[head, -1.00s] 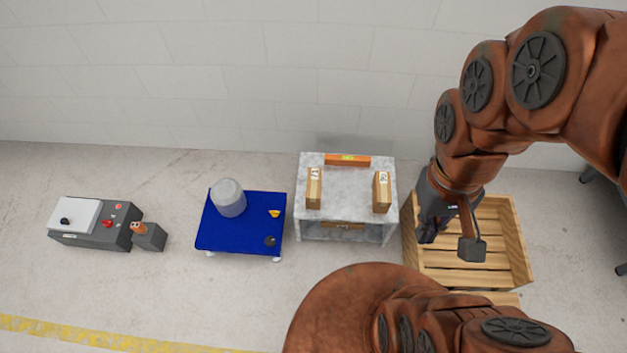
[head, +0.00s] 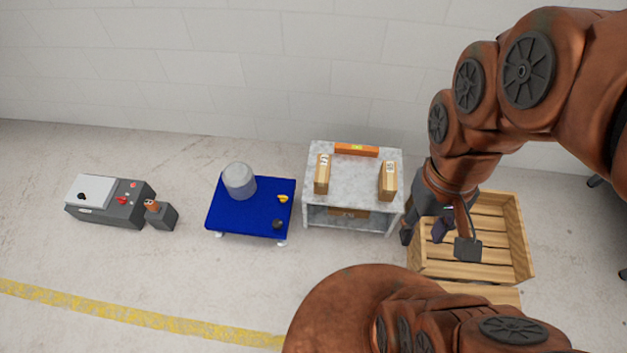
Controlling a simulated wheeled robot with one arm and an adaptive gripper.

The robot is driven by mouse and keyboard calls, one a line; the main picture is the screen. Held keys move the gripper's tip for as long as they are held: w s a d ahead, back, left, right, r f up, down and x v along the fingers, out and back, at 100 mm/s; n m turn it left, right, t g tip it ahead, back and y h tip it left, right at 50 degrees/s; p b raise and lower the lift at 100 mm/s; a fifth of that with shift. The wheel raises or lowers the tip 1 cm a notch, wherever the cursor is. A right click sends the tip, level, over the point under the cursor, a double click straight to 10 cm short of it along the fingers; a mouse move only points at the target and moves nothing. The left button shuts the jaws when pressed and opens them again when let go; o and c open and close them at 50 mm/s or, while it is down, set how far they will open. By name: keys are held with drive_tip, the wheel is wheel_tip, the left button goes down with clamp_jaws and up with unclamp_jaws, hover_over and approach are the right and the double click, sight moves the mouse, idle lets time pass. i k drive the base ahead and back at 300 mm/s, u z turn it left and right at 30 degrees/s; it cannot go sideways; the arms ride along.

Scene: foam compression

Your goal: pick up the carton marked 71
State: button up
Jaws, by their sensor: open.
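Two tan cartons stand on the grey stone-topped table (head: 360,170). The left carton (head: 322,176) has a white label that seems to read 71, though the print is too small to be sure. The right carton (head: 388,182) also has a small label I cannot read. My gripper (head: 438,240) is open and empty, to the right of the table and lower in the picture. It hangs over the left part of the wooden crate and is apart from both cartons.
The slatted wooden crate (head: 520,240) stands right of the table. An orange bar (head: 356,149) lies at the table's back edge. A blue cart (head: 240,214) with a grey cylinder (head: 239,180) stands left, then a control box (head: 108,202). Floor in front is clear.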

sight(323, 174)
drive_tip(key=u, duration=0.5)
drive_tip(key=k, duration=1.05)
drive_tip(key=u, duration=1.25)
drive_tip(key=i, duration=1.75)
drive_tip(key=z, duration=1)
drive_tip(key=i, duration=0.55)
drive_tip(key=z, duration=0.45)
